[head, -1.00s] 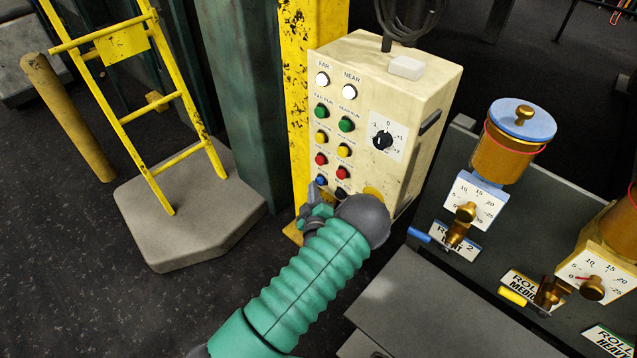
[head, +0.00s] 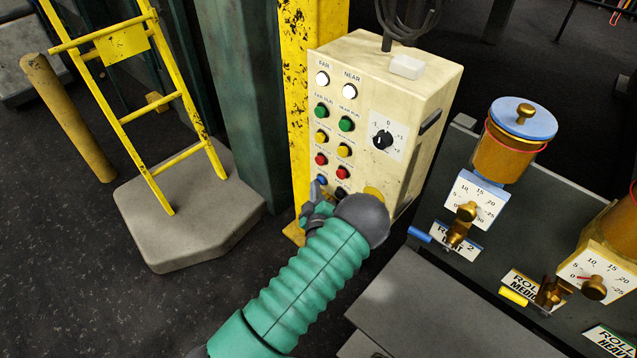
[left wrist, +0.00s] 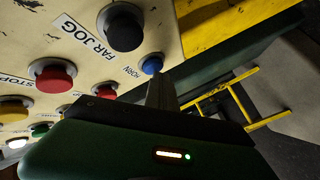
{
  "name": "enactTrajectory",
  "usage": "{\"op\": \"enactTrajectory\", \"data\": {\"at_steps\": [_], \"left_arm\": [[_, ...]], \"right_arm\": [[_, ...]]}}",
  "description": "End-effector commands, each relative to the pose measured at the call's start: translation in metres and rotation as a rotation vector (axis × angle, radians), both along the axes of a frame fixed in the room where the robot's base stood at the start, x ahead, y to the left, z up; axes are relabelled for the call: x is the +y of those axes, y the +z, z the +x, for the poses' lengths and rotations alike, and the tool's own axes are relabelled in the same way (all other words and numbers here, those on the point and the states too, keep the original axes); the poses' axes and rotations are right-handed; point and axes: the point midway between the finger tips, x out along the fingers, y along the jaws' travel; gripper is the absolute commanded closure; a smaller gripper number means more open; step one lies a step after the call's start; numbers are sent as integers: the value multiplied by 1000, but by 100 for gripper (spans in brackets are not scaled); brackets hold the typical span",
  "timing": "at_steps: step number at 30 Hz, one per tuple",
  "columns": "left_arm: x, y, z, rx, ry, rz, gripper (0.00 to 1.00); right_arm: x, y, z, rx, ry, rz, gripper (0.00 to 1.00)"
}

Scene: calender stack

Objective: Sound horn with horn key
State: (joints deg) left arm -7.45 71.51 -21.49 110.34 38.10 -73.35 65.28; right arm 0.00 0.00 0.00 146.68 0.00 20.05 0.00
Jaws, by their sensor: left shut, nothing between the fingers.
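The horn key is a small blue button (left wrist: 152,65) labelled HORN in the left wrist view, at the panel's edge beside the black FAR JOG button. In the head view the blue button (head: 321,180) sits at the bottom of the left button column on the cream control box (head: 420,95). My left gripper (head: 316,188) is shut and empty, its tips right at the blue button. In the left wrist view the shut fingers (left wrist: 162,90) reach the button's lower edge; I cannot tell whether they touch or press it. My right gripper is out of view.
Other buttons, such as the red one (left wrist: 53,77) and the black one (left wrist: 124,30), sit close by. A yellow post (head: 296,110) stands behind the box. A dark machine panel (head: 440,265) with gauges lies to the right. A yellow ladder (head: 125,105) stands at left.

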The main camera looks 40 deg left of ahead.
Motion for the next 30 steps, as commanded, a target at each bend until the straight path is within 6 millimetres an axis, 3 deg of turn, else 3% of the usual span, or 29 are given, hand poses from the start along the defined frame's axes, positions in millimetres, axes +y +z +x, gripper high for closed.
{"op": "enactTrajectory", "data": {"at_steps": [12, 22, 30], "left_arm": [[2, 0, -19, 1, 1, 1, 100], [2, 0, -21, 1, 0, 1, 100], [4, 1, -46, 2, 0, 1, 100]], "right_arm": [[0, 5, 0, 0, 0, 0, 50], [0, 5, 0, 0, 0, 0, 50], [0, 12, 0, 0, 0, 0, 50]]}}
